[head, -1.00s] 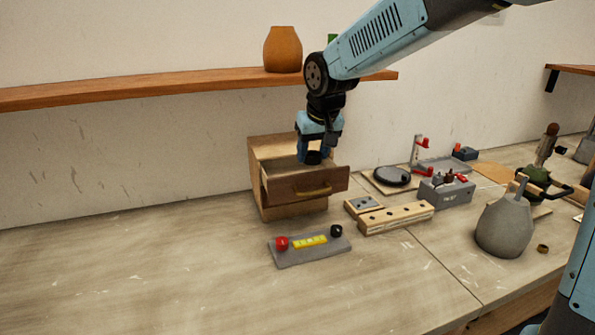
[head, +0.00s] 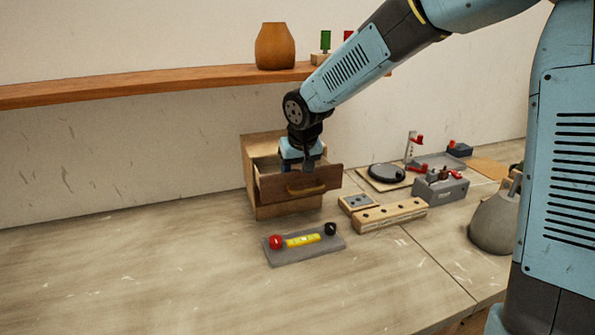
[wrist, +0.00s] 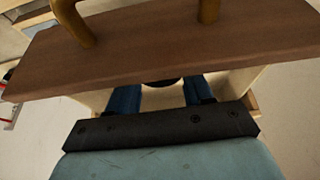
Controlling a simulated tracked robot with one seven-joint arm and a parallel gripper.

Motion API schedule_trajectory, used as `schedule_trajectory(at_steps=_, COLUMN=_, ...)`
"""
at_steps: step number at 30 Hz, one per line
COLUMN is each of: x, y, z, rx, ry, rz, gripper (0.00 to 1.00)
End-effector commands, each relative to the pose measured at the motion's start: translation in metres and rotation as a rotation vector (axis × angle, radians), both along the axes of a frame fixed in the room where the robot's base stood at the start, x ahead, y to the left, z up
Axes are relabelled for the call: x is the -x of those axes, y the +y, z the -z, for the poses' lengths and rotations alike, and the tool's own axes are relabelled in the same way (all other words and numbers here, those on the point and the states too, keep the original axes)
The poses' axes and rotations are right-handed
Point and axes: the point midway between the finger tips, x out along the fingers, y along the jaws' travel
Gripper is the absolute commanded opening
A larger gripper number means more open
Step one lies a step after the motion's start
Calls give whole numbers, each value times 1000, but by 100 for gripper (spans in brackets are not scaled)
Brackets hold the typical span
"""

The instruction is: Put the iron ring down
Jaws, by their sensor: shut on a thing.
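My gripper (head: 299,166) reaches down into the open drawer (head: 300,186) of a small wooden cabinet (head: 249,177). In the wrist view my gripper (wrist: 162,88) has its two blue fingers apart around a dark, rounded thing, which I take for the iron ring (wrist: 162,83). Only an edge of it shows, between the fingers. The drawer front (wrist: 165,45), with its brass handle (wrist: 73,22), crosses the wrist view and hides part of the fingertips. In the head view the drawer front hides the ring. I cannot tell whether the ring touches the drawer floor.
A grey tray (head: 285,254) with a red knob, a yellow level and a black knob lies in front of the cabinet. A wooden block with holes (head: 390,214) and a grey box (head: 440,190) stand right. A shelf (head: 170,83) runs above. The table's left is clear.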

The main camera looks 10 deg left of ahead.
Motion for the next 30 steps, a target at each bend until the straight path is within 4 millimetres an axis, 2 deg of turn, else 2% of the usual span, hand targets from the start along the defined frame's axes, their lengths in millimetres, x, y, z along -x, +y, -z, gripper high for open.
schedule_trajectory(at_steps=3, x=0, y=0, z=1, rx=0, ry=0, rz=0, gripper=5)
schedule_trajectory(at_steps=4, x=0, y=0, z=2, rx=0, ry=1, rz=0, gripper=52)
schedule_trajectory(at_steps=12, x=0, y=-1, z=2, rx=1, ry=1, rz=1, gripper=76)
schedule_trajectory(at_steps=23, x=1, y=-2, z=-5, rx=0, ry=0, rz=2, gripper=76)
schedule_trajectory(at_steps=30, x=12, y=-8, z=-37, rx=0, ry=-3, rz=4, gripper=76)
